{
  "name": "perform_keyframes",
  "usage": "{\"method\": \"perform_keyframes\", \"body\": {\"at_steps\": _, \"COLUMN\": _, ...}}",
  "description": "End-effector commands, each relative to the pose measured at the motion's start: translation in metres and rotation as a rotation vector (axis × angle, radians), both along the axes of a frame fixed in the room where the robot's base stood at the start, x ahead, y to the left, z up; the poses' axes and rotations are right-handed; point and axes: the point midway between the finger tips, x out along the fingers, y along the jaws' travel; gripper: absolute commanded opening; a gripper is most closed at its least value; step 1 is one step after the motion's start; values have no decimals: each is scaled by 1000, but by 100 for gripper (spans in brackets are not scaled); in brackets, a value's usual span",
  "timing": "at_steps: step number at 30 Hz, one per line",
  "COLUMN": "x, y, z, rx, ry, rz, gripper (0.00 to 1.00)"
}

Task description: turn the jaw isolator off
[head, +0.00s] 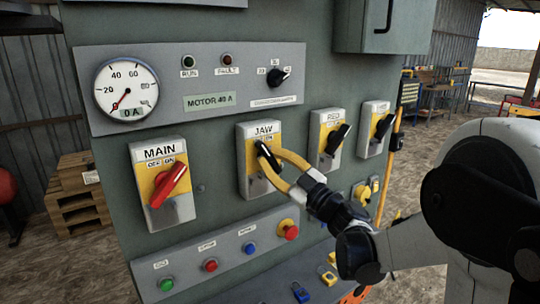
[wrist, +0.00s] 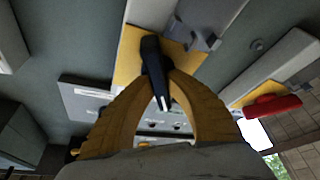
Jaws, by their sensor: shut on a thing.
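The JAW isolator (head: 246,178) is a grey box with a yellow plate and OFF and ON labels, between the MAIN switch and the RED switch on the green cabinet. Its black handle (head: 265,153) sits between the yellow fingers of my gripper (head: 268,160), which are shut on it. The visible part of the handle leans to the upper left, towards the OFF label; the fingers hide part of it. In the wrist view the black handle (wrist: 152,55) stands between the two fingertips (wrist: 158,82), over the yellow plate (wrist: 128,68).
The MAIN switch (head: 162,185) has a red handle pointing to the upper right. The RED switch (head: 327,140) and another switch (head: 374,128) have black handles tilted right. Push buttons (head: 211,265) sit below. A gauge (head: 127,89) above reads near zero.

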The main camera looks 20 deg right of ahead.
Motion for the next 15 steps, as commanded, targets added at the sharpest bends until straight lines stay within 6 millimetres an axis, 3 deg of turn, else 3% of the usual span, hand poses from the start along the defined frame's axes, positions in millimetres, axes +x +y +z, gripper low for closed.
{"method": "perform_keyframes", "body": {"at_steps": 15, "x": 0, "y": 1, "z": 0, "rx": -205, "ry": -67, "rz": -1, "gripper": 0}}
